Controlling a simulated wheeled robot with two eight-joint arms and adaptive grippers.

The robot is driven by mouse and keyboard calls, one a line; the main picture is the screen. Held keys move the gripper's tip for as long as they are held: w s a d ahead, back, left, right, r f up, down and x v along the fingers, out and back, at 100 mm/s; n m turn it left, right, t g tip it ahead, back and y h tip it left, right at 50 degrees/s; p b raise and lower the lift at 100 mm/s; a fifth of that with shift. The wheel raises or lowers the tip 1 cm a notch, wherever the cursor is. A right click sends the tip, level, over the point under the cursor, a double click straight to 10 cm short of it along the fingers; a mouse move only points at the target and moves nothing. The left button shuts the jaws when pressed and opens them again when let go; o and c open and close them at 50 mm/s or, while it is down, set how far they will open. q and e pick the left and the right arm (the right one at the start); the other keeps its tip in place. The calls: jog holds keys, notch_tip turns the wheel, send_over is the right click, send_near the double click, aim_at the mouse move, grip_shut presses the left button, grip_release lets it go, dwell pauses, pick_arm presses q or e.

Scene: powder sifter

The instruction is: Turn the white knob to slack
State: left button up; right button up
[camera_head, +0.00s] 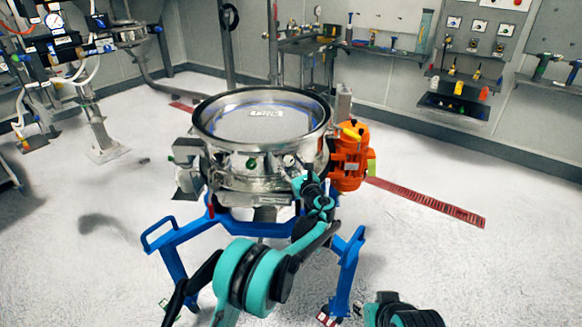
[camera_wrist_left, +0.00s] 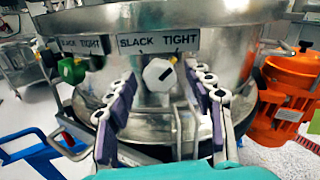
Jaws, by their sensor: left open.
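The white knob (camera_wrist_left: 159,74) is on the side of the metal sifter (camera_wrist_left: 222,55), below a SLACK TIGHT label (camera_wrist_left: 158,40). The knob also shows small on the sifter's front in the head view (camera_head: 289,160). My left gripper (camera_wrist_left: 162,78) is open, with its two fingers spread on either side of the knob in the picture and nothing between them gripped. In the head view my left gripper (camera_head: 309,182) is just in front of the sifter, beside the knob. My right gripper is not in view.
A green knob (camera_wrist_left: 71,70) with its own SLACK TIGHT label is left of the white knob. The orange motor (camera_head: 350,157) stands at the sifter's right. The blue frame (camera_head: 345,262) is below. Open floor (camera_head: 460,270) lies to the right.

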pick_arm(q)
jog(key=shift+w, duration=0.1)
jog(key=c, duration=1.2)
jog(key=shift+o, duration=0.2)
jog(key=n, duration=0.4)
jog(key=shift+a+n+p, duration=0.1)
jog(key=shift+n+p, duration=0.25)
jog(key=shift+n, duration=0.05)
jog(key=n, duration=0.4)
jog(key=shift+n, duration=0.3)
jog(key=n, duration=0.4)
jog(key=shift+p, duration=0.3)
jog(key=shift+f+n, duration=0.1)
jog(key=shift+n, duration=2.1)
